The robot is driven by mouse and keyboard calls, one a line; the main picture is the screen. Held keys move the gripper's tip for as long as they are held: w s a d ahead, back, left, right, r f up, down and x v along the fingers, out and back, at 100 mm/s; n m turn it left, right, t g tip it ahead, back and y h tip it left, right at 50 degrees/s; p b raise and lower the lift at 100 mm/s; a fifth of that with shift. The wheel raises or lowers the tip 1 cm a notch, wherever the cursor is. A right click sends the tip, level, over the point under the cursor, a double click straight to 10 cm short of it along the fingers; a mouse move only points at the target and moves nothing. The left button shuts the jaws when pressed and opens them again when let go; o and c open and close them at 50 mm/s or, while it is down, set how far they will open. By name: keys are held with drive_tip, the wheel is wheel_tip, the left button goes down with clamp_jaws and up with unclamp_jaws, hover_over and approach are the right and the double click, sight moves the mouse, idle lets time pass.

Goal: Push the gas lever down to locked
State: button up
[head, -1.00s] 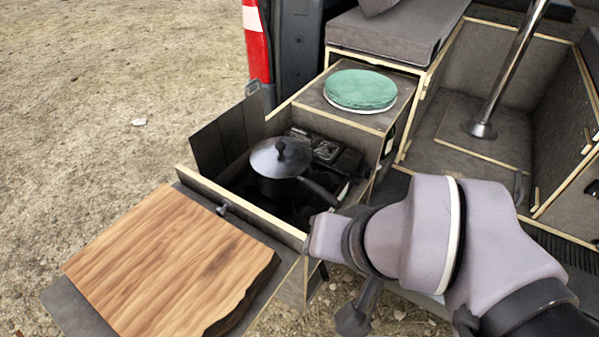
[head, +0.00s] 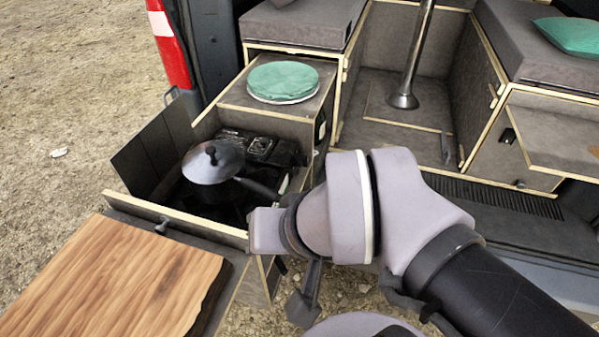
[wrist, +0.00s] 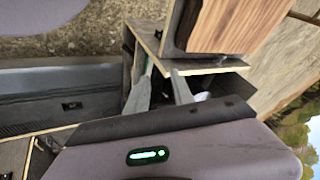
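I cannot make out the gas lever in either view. In the wrist view my gripper (wrist: 161,73) shows two grey fingers, apart, with nothing seen held between them. They point at an open compartment (wrist: 215,68) under the kitchen drawer, where a small white thing (wrist: 201,97) shows in shadow. A thin green and white strip (wrist: 149,64) is close to the left fingertip; I cannot tell what it is.
The stove (head: 246,146) bears a lidded dark pan (head: 212,163), its handle towards my arm. A wooden board (head: 110,285) lies on the front shelf. A round green cushion (head: 283,81) sits on the box behind. The van's floor and rear edge lie right.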

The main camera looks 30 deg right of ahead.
drive_tip(key=c, duration=0.4)
drive_tip(key=w+d+r+m+p, duration=0.1)
drive_tip(key=w, duration=0.1)
drive_tip(key=w+r+m+p, duration=0.1)
drive_tip(key=w, duration=0.2)
drive_tip(key=w+d+r+m+g+p, duration=0.1)
drive_tip(key=w+r, duration=0.1)
drive_tip(key=shift+w+d+r+h, duration=0.1)
drive_tip(key=shift+w+d+h, duration=0.05)
drive_tip(key=shift+d+h, duration=0.2)
clamp_jaws()
drive_tip(key=w+d+m+g+p, duration=0.2)
drive_tip(key=w+d+m+p, duration=0.3)
drive_tip(key=w, duration=0.6)
drive_tip(key=w+d+f+m+g+p, duration=0.2)
drive_tip(key=w+d+f+m, duration=0.5)
drive_tip(key=d+f, duration=0.5)
drive_tip(key=shift+w+f+g+p, duration=0.35)
drive_tip(key=shift+w+f, duration=0.25)
drive_tip(key=shift+w, duration=0.55)
